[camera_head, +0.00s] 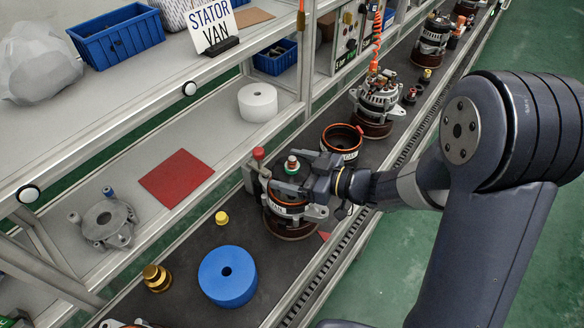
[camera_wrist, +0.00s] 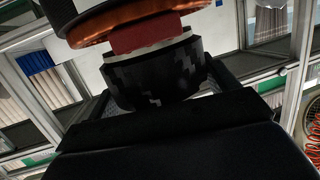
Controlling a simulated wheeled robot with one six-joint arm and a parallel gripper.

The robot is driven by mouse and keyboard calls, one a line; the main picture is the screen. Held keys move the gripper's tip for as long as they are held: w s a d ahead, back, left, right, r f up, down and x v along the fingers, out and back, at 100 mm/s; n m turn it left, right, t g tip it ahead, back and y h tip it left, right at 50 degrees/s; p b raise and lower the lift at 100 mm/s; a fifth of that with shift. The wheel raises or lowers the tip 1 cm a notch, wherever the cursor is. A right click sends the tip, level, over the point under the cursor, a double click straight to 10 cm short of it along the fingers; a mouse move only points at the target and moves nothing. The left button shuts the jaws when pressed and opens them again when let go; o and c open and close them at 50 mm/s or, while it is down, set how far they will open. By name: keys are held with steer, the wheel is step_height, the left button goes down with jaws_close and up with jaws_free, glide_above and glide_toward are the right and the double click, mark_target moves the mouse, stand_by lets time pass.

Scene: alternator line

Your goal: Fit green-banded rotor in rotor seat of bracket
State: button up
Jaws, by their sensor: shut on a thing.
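My gripper (camera_head: 300,184) is over the bracket on the dark conveyor in the head view. It is shut on the green-banded rotor (camera_head: 291,168), whose upper end shows a green band and a light collar. The bracket (camera_head: 318,212) has grey ears and stands with a brown, white-labelled ring below the gripper. In the wrist view the held rotor (camera_wrist: 150,77) shows a black body, a white ring, a red section and a copper coil. My fingers and the bracket hide the rotor's lower end, so how deep it sits cannot be told.
A red-knobbed post (camera_head: 258,154) stands close left of the bracket. An open brown ring (camera_head: 343,139) is just behind. A blue roll (camera_head: 228,276), a yellow cap (camera_head: 221,218) and a brass part (camera_head: 156,278) lie in front. The shelf upright (camera_head: 301,60) rises at the back.

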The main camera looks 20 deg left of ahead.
steer(key=shift+f+b, duration=1.6)
steer(key=shift+f, duration=0.25)
stand_by(0.3)
steer(key=o, duration=1.7)
steer(key=shift+o, duration=1.3)
steer(key=shift+s+d+f, duration=0.1)
steer(key=shift+f, duration=0.15)
steer(key=w+v, duration=0.1)
steer(key=v, duration=0.9)
steer(key=shift+s+d+r, duration=0.25)
steer(key=shift+s+d, duration=0.1)
steer(key=shift+s, duration=0.1)
steer(key=x, duration=1.1)
steer(key=shift+d+r, duration=0.1)
steer(key=shift+r, duration=0.15)
steer(key=shift+r+p, duration=0.1)
steer(key=shift+p, duration=0.25)
